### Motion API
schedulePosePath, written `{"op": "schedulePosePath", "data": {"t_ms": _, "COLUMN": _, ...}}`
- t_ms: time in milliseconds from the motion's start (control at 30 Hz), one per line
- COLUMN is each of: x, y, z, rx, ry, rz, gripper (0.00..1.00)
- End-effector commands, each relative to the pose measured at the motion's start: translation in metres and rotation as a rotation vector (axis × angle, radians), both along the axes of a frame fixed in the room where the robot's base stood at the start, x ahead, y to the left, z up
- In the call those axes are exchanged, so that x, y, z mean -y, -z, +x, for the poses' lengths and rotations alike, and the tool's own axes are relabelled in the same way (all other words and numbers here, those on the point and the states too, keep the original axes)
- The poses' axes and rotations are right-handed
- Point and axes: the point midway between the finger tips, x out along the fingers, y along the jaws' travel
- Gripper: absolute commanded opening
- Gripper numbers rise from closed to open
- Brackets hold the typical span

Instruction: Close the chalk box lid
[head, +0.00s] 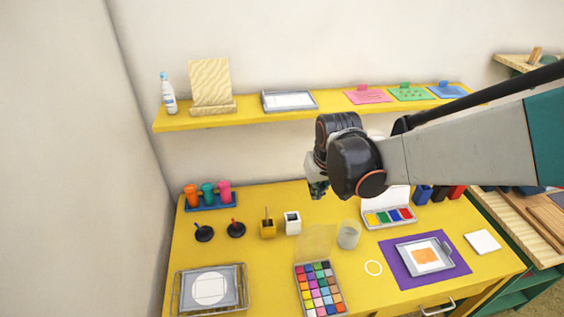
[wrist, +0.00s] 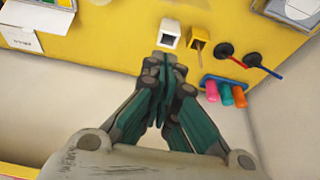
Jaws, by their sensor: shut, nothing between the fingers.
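A box of many coloured square blocks (head: 320,290), which looks like the chalk box, sits at the front middle of the yellow table in the head view. Its pale, see-through lid (head: 316,243) stands open at the back edge. My gripper (head: 318,190) is above the table, behind and apart from this lid. In the wrist view my gripper (wrist: 172,60) has its fingers together and empty, pointing toward a white cup (wrist: 170,33). The box cannot be made out clearly in the wrist view.
A four-colour inkpad case (head: 388,217) with a raised white lid stands to the right, beside a clear cup (head: 349,235). A yellow holder (head: 268,228), black stamps (head: 204,233) and a wire tray (head: 211,288) are left. A yellow shelf (head: 235,118) runs behind my arm.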

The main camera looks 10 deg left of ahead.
Motion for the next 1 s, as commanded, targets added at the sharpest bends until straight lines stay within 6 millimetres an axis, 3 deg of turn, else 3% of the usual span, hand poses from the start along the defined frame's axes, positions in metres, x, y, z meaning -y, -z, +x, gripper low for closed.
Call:
{"op": "schedulePosePath", "data": {"t_ms": 300, "x": -0.005, "y": 0.053, "z": 0.018, "rx": 0.0, "ry": 0.001, "rz": 0.0, "gripper": 0.0}}
{"op": "schedulePosePath", "data": {"t_ms": 567, "x": -0.009, "y": 0.089, "z": 0.03, "rx": 0.0, "ry": 0.001, "rz": 0.0, "gripper": 0.0}}
{"op": "schedulePosePath", "data": {"t_ms": 1000, "x": 0.003, "y": 0.088, "z": -0.007, "rx": 0.001, "ry": 0.001, "rz": 0.001, "gripper": 0.0}}
